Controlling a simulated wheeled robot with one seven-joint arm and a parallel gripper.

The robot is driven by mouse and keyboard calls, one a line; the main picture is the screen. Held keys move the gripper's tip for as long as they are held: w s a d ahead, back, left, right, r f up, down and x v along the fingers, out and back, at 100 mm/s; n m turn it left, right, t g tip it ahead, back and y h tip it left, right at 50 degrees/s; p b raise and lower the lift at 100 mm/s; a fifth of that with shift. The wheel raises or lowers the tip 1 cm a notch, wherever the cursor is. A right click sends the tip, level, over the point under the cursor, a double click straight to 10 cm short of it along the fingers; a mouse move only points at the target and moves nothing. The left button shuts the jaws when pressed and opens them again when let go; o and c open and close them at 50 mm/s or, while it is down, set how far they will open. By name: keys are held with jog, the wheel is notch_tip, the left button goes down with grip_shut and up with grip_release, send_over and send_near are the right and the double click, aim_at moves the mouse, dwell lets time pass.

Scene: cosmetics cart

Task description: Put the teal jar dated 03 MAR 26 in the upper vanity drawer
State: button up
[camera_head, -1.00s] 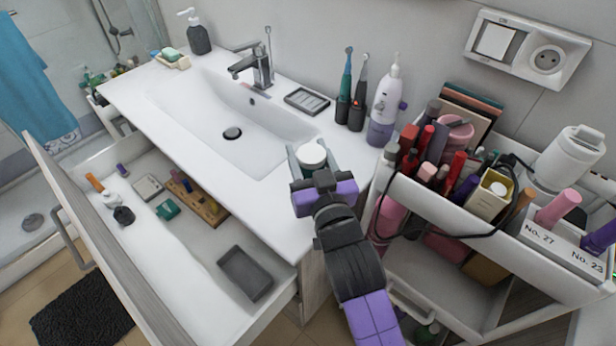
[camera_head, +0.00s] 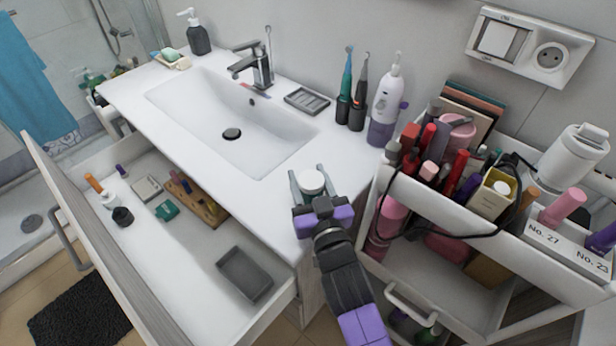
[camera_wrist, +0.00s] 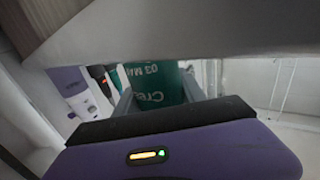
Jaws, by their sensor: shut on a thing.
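My gripper (camera_head: 311,180) is shut on the teal jar (camera_head: 312,183), whose white lid faces up in the head view. The jar is over the front right part of the white countertop; I cannot tell how high. In the wrist view the teal jar (camera_wrist: 155,84) sits between the fingers, with "03 MA" and "Crea" readable upside down and the rest of the date hidden. The vanity drawer (camera_head: 190,275) under the counter is pulled open, to the left of my gripper.
The drawer holds a grey tray (camera_head: 244,274), a wooden organiser (camera_head: 208,212) and small items; its front middle floor is bare. A crowded cosmetics cart (camera_head: 480,232) stands close on the right. Toothbrushes (camera_head: 345,105) and a purple-white bottle (camera_head: 385,115) stand behind on the counter.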

jog(key=o, duration=1.5)
jog(key=shift+r, duration=0.15)
jog(key=b+v, duration=0.1)
jog(key=v, duration=1.1)
jog(key=shift+d, duration=0.1)
